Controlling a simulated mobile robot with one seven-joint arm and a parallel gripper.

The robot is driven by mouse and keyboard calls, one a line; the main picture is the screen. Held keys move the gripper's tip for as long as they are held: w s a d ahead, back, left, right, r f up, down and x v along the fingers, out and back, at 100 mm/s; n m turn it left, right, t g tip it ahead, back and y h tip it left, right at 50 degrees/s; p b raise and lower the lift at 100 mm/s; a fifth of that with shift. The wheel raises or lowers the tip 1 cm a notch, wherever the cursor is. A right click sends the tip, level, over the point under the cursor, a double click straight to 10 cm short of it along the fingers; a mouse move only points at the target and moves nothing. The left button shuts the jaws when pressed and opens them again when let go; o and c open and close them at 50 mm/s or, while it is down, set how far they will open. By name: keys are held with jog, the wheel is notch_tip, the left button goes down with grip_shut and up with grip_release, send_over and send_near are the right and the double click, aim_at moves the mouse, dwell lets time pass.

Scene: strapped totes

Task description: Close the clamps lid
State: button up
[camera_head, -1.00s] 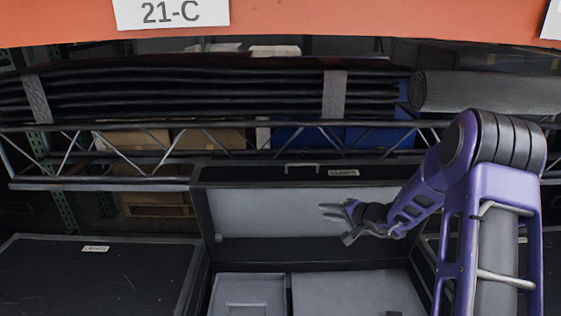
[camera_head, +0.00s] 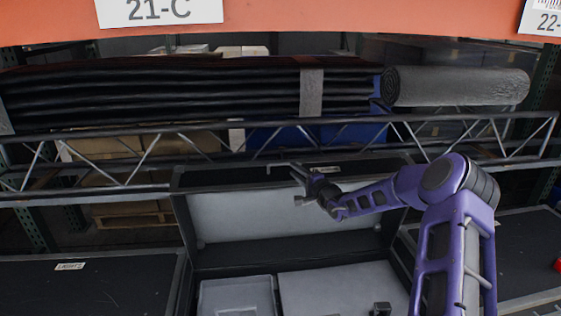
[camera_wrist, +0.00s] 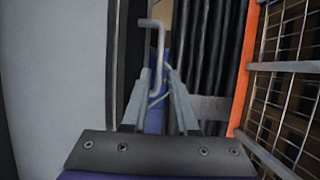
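The clamps lid (camera_head: 240,218) stands open and upright at the back of its tote, its grey inner face toward me. Its label (camera_head: 327,170) and a bent metal handle (camera_head: 282,166) are at the top edge. My gripper (camera_head: 303,186) is at the lid's upper part, close to the handle. In the wrist view, the lid's grey face (camera_wrist: 60,80) fills the left side. The handle (camera_wrist: 160,50) extends past and between my gripper's fingertips (camera_wrist: 157,72), which are apart. Whether a finger touches the handle I cannot tell.
The open tote holds a grey tray (camera_head: 237,295) and a grey panel (camera_head: 340,290). Closed black totes stand at left (camera_head: 85,285) and right (camera_head: 520,255). A metal truss (camera_head: 220,150) and stacked black material (camera_head: 180,90) lie behind the lid. An orange beam (camera_head: 370,18) crosses above.

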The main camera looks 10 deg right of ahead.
aim_at(285, 163)
jog(key=x, duration=1)
jog(key=shift+f, duration=0.1)
jog(key=shift+c, duration=0.3)
grip_shut()
dwell(0.9)
